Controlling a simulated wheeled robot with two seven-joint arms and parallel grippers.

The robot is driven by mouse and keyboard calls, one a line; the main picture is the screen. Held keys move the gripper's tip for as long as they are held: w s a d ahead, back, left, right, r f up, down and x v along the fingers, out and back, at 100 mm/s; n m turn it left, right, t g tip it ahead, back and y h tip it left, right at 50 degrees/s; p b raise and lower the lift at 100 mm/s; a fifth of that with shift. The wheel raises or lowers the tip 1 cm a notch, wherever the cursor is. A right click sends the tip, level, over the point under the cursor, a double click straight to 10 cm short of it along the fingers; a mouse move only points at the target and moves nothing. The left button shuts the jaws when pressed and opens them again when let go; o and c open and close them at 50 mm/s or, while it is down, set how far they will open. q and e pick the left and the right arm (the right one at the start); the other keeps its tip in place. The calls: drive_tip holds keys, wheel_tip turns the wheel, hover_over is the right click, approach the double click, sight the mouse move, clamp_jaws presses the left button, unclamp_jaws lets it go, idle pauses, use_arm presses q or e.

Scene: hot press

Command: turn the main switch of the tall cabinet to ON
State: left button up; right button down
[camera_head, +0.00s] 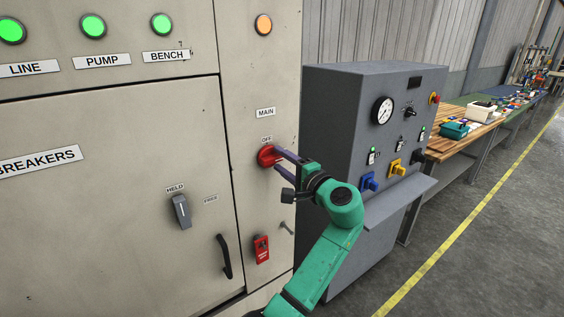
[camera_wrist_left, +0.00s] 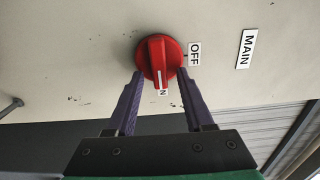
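The main switch (camera_head: 266,156) is a red round knob with a raised grip on the tall cabinet (camera_head: 255,75), below the MAIN and OFF labels. In the left wrist view the knob (camera_wrist_left: 158,58) has its white pointer line aimed at a partly hidden label ending in N, away from the OFF label (camera_wrist_left: 194,54). My left gripper (camera_head: 277,160) is at the knob; its purple fingers (camera_wrist_left: 161,76) are spread apart on either side of the grip, with gaps showing between. Whether the fingertips touch the knob's rim is unclear. My right gripper is not in view.
An orange lamp (camera_head: 264,24) is lit above MAIN. A grey lever (camera_head: 182,211), black door handle (camera_head: 224,257) and red tag (camera_head: 261,249) sit lower on the cabinet. A grey press console (camera_head: 345,110) stands close on the right, beside my arm.

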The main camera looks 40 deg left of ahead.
use_arm(q)
drive_tip(key=shift+d+f, duration=0.1)
drive_tip(key=shift+d, duration=0.2)
drive_tip(key=b+v, duration=0.5)
drive_tip(key=v, duration=0.9)
drive_tip(key=shift+b, duration=0.35)
drive_tip(key=shift+a, duration=0.1)
